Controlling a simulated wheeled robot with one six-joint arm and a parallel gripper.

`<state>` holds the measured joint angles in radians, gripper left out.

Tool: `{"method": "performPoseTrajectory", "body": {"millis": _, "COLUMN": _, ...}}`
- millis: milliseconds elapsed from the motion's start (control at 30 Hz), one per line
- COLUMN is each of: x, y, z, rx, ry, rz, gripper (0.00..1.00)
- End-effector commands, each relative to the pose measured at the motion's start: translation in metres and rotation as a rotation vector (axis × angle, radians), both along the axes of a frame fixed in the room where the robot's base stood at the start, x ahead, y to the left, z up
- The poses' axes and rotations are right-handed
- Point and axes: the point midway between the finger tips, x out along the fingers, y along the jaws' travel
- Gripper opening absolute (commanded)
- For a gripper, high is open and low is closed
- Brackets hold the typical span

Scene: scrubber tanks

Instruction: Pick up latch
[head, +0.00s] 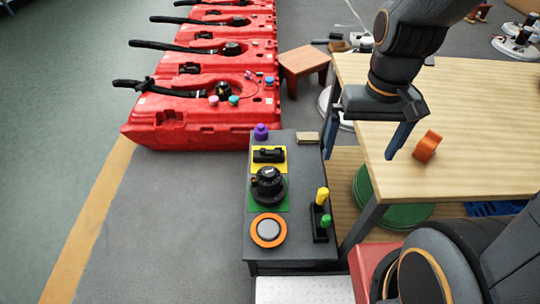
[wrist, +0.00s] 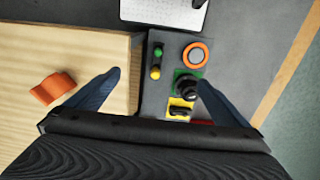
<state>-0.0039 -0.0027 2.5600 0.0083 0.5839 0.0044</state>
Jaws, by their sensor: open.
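My gripper (head: 360,150) is open and empty, its blue fingers pointing down near the left edge of the wooden table (head: 480,165). In the wrist view its fingers (wrist: 158,78) are spread wide. A loose orange piece (head: 428,146) lies on the table just right of the gripper; in the wrist view it (wrist: 52,88) lies outside the left finger. A black latch-like part (head: 268,155) sits on a yellow patch of the grey control box, left of the gripper; it also shows in the wrist view (wrist: 180,111). I cannot tell which of these is the latch.
The control box carries a black knob (head: 268,184), an orange-ringed button (head: 268,230), yellow and green levers (head: 322,205) and a purple knob (head: 261,131). Red tanks (head: 200,110) stand in a row at the upper left. A brown stool (head: 304,62) stands behind. Floor at left is clear.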

Motion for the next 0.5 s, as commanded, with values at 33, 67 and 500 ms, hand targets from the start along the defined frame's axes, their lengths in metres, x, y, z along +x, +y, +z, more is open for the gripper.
{"method": "performPoseTrajectory", "body": {"millis": 33, "x": 0.000, "y": 0.000, "z": 0.000, "rx": 0.000, "ry": 0.000, "rz": 0.000, "gripper": 1.00}}
{"method": "performPoseTrajectory", "body": {"millis": 67, "x": 0.000, "y": 0.000, "z": 0.000, "rx": 0.000, "ry": 0.000, "rz": 0.000, "gripper": 1.00}}
{"method": "performPoseTrajectory", "body": {"millis": 500, "x": 0.092, "y": 0.024, "z": -0.071, "rx": 0.062, "ry": 0.022, "rz": -0.291, "gripper": 0.62}}
